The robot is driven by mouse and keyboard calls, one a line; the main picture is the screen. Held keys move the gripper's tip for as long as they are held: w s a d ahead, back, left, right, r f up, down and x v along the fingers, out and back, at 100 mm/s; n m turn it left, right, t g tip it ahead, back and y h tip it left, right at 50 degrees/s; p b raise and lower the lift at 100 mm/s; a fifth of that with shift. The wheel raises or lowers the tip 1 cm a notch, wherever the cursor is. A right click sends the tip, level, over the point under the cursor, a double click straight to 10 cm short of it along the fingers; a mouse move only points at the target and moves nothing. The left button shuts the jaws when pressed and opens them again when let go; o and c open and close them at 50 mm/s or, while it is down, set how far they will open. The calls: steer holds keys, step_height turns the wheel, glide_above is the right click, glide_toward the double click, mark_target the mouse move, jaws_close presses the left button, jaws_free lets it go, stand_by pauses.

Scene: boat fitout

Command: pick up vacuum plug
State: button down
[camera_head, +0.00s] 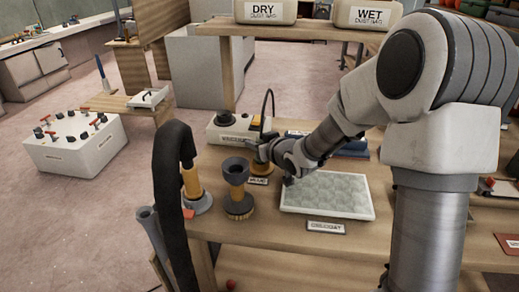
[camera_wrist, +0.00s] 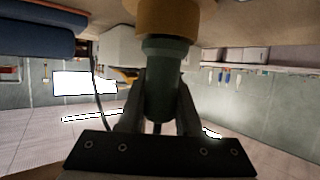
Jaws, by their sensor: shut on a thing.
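In the wrist view, both fingers of my gripper (camera_wrist: 160,110) are closed around a dark grey-green cylinder, which I take to be the vacuum plug (camera_wrist: 162,85). A wider tan part (camera_wrist: 165,18) shows at its top end.
A grey cup-shaped fitting on a brush base (camera_head: 237,188) stands left of my gripper. A thick black hose (camera_head: 172,190) rises at the bench's left edge. A pale green patterned panel (camera_head: 326,194) lies right. Two bins (camera_head: 264,12) stand on the shelf behind.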

steer(key=shift+r, duration=0.1)
steer(key=s+d+r+p, duration=0.6)
steer(key=s+d+r, duration=0.1)
steer(key=d+r, duration=0.2)
steer(key=shift+s+r+p, duration=0.3)
steer(key=shift+r+p, duration=0.1)
steer(key=shift+r, duration=0.5)
steer(key=shift+w, duration=0.1)
